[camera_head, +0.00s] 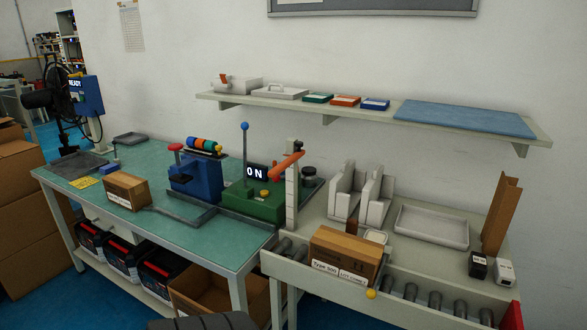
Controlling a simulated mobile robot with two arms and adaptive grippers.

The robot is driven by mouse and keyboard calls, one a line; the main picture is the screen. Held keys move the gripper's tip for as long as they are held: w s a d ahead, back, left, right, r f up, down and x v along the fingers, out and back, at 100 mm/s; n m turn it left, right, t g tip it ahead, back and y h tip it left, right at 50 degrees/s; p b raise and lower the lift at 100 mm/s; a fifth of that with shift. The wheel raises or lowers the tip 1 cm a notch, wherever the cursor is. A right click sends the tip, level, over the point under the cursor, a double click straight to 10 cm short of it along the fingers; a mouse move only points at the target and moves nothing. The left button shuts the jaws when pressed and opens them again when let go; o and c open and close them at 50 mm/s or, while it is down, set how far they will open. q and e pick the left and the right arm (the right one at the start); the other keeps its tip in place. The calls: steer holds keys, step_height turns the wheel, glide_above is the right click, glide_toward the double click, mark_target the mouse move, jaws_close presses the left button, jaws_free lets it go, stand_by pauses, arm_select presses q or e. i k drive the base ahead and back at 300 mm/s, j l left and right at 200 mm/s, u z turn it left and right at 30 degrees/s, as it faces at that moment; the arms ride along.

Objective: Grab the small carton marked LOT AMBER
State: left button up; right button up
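A small brown carton (127,185) with a white label sits on the green-topped workbench (145,228) at left; its label is too small to read. A larger brown carton (344,250) stands on the roller conveyor at the bench's right. Its front has white labels, one seeming to read "Type 500" and another seeming to start with "LOT"; the rest is unclear. I cannot tell which carton is marked LOT AMBER. Neither of my grippers is in view.
A blue device (194,179) and a green device (252,203) with levers stand between the cartons. A wall shelf (372,113) hangs behind. An empty tray (432,227), a black box (478,265) and a white box (505,272) lie at right. An open carton (215,292) sits under the bench.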

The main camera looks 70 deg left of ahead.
mark_target(132, 193)
steer(key=u, duration=3.6)
steer(key=i+u, duration=0.25)
steer(key=i, duration=0.45)
steer(key=i+l+u, duration=0.1)
steer(key=i+u, duration=0.15)
steer(key=i, duration=0.45)
steer(key=i+u, duration=0.15)
steer(key=i, duration=1.75)
